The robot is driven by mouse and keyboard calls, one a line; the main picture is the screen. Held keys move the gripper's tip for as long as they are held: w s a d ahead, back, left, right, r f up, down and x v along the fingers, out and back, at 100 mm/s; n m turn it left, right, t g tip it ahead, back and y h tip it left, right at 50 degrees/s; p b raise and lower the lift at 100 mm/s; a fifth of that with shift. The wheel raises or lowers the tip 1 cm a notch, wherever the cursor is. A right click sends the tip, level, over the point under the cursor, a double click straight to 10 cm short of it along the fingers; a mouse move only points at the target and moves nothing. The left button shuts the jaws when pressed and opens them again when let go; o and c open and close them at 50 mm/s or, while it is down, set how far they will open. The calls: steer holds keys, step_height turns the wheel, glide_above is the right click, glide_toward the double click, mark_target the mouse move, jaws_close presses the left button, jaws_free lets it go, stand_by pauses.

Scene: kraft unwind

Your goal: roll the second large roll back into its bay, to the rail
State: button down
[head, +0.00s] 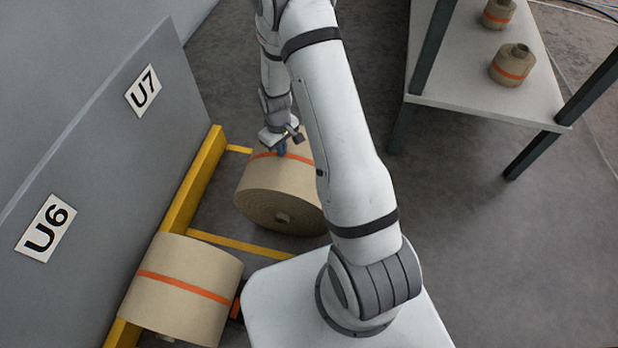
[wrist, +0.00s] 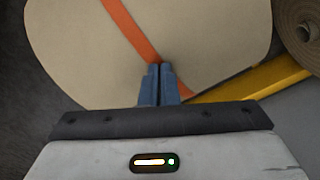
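The second large roll (head: 268,187), tan with an orange band, lies on the floor by the U7 sign, its flat end toward the head camera. Dark floor shows between it and the yellow rail (head: 183,200) along the wall's foot. My arm hides its right side. My gripper (head: 283,149) is at the roll's upper side. In the wrist view the roll (wrist: 200,40) fills most of the top, and the blue fingertips (wrist: 160,68) are together over its surface near the orange band, with nothing between them. I cannot tell whether they touch it.
Another large roll (head: 185,275) lies against the rail by the U6 sign (head: 45,228). A yellow floor line (head: 240,244) runs between the two rolls. A table (head: 470,85) with two small rolls stands at the upper right. The floor right of my arm is clear.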

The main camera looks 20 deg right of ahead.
steer(key=shift+w+a+f, duration=0.15)
steer(key=shift+w+a, duration=0.5)
steer(key=shift+a, duration=0.4)
steer(key=shift+w+a+f, duration=0.15)
steer(key=shift+w+a, duration=0.55)
steer(key=shift+a, duration=0.3)
steer(key=shift+w+a+f, duration=0.15)
steer(key=shift+w+a, duration=0.5)
steer(key=shift+a, duration=0.4)
steer(key=shift+w+a, duration=0.1)
steer(key=shift+w+a, duration=0.6)
steer(key=shift+a, duration=0.25)
steer(key=shift+r, duration=0.15)
steer(key=shift+r+p, duration=1.45)
steer(key=shift+r, duration=0.95)
